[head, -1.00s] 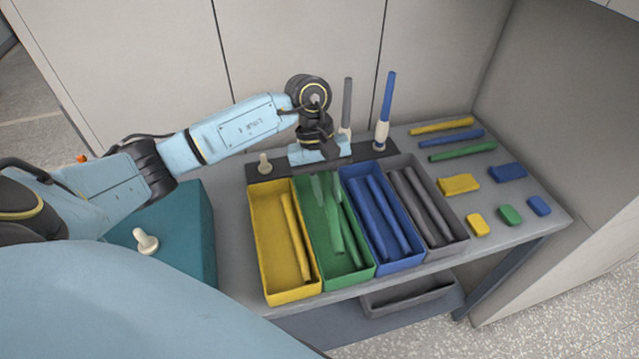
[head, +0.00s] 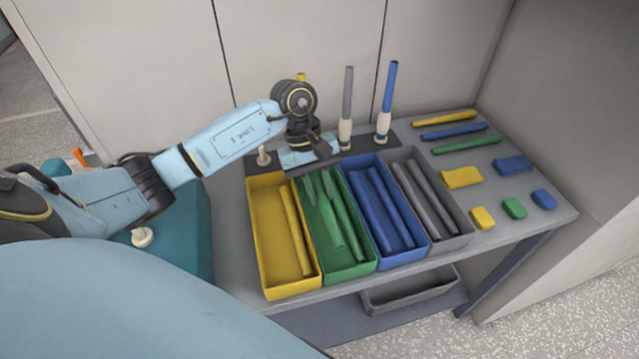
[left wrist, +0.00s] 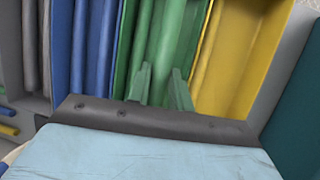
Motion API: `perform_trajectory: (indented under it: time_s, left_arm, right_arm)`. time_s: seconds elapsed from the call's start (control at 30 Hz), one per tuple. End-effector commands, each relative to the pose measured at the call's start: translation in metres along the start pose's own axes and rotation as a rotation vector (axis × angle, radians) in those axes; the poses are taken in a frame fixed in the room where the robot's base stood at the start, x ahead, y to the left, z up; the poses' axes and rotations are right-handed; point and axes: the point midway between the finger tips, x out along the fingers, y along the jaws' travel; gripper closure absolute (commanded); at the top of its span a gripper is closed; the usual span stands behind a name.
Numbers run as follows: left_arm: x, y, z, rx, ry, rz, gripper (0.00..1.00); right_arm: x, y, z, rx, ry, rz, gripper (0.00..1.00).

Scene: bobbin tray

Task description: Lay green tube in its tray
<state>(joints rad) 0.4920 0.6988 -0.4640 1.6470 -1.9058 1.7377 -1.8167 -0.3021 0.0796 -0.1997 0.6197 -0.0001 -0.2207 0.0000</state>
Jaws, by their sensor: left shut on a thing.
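My left gripper (head: 318,190) reaches down into the far end of the green tray (head: 366,268). Its fingers are shut on a green tube (head: 334,228), which lies lengthwise within the tray, slightly slanted. The left wrist view shows the held green tube (left wrist: 172,45) between the fingertips (left wrist: 161,88). Whether it touches the tray floor is unclear. A second green tube (head: 350,226) lies to its right in the tray. The gripper's wrist hides part of the tray's far end. My right gripper is not in view.
The yellow tray (head: 262,285) stands left, the blue tray (head: 418,257) and grey tray (head: 462,240) right, all holding tubes. Behind, a grey tube (head: 348,95) and blue tube (head: 389,90) stand upright on pegs. Loose tubes and blocks lie at right.

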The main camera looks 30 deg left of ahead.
Motion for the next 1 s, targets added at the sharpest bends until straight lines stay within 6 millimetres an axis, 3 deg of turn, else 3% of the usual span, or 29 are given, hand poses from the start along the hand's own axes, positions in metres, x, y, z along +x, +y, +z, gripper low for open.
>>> perform_trajectory:
  time_s: [0.27, 0.3, 0.47, 0.77, 1.0]
  left_arm:
    - [0.001, 0.0, -0.001, 0.001, 0.001, 0.001, 1.0]
    - [0.001, 0.0, -0.001, 0.001, 0.001, 0.001, 0.74]
    - [0.001, 0.0, -0.001, 0.001, 0.0, 0.001, 0.53]
    - [-0.001, 0.0, -0.001, 0.001, 0.001, 0.001, 0.53]
    - [-0.035, 0.001, -0.002, 0.003, 0.006, 0.003, 0.53]
  right_arm:
    - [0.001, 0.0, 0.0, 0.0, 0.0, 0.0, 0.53]
    - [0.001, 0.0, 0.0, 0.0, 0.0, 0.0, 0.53]
    - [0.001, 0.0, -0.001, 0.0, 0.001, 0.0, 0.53]
    - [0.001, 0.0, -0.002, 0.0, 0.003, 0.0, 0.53]
    - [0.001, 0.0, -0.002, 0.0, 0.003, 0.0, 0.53]
